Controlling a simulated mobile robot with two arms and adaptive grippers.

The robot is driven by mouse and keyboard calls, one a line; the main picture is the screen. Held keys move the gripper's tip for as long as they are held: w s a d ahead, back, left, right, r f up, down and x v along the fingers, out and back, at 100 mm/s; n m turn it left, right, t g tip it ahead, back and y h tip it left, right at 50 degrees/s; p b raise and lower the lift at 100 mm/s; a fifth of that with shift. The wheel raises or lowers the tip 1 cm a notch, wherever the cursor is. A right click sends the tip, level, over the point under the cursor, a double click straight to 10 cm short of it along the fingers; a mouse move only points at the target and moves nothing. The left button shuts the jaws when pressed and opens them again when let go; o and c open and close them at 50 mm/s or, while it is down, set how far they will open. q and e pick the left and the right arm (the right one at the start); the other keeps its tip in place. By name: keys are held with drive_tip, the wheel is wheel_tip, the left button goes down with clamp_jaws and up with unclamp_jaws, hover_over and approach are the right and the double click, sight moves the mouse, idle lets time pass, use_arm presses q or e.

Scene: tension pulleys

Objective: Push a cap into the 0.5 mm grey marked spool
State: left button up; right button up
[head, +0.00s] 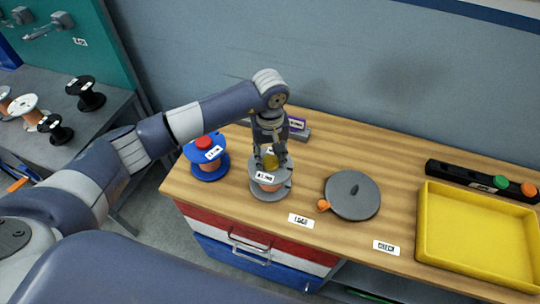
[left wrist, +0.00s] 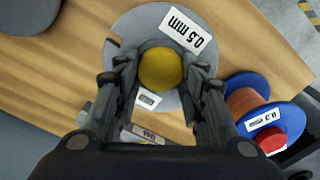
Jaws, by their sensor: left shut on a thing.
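The grey spool (head: 269,186) with copper-coloured wire stands upright on the wooden bench. Its label reads 0.5 mm in the left wrist view (left wrist: 182,27). My left gripper (head: 270,163) points down over the middle of this spool. It is shut on a yellow cap (left wrist: 160,69), which also shows between the fingers in the head view (head: 271,161). The cap is over the centre of the spool's top; how deep it sits in the hole cannot be told. My right gripper is not in view.
A blue spool (head: 207,158) with a red cap stands close left of the grey one. A grey disc (head: 352,195) with an orange knob lies to the right. A yellow tray (head: 480,240) and a black cap rack (head: 470,178) are farther right.

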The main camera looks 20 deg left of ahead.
use_arm(q)
drive_tip(key=shift+s+f, duration=0.1)
drive_tip(key=shift+f, duration=0.05)
drive_tip(key=o, duration=0.9)
drive_tip(key=shift+r, duration=0.3)
wheel_tip(320, 180, up, 11)
drive_tip(key=shift+r, duration=0.2)
